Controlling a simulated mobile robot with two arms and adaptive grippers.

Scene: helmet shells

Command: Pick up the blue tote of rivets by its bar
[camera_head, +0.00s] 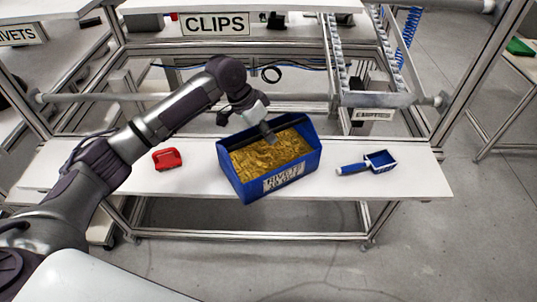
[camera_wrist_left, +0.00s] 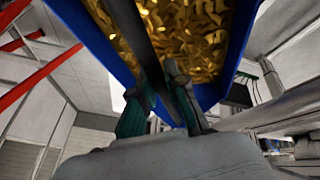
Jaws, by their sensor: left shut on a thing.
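The blue tote (camera_head: 229,176) is filled with gold-coloured rivets and has a "RIVETS" label on its front. A dark bar (camera_head: 294,125) spans its top. My left gripper (camera_head: 268,134) comes down from above and is shut on the bar near its middle. In the left wrist view the gripper (camera_wrist_left: 158,92) has a green-padded finger on each side of the bar (camera_wrist_left: 133,35), with rivets behind. The tote's lower front corner overlaps the table's front edge in the head view; I cannot tell whether its base touches the table. My right gripper is not in view.
The white table (camera_head: 413,181) carries a red object (camera_head: 167,159) left of the tote and a blue scoop (camera_head: 368,163) to its right. A metal rail (camera_head: 395,100) and a shelf with a "CLIPS" sign (camera_head: 215,24) stand behind. Bare floor lies in front.

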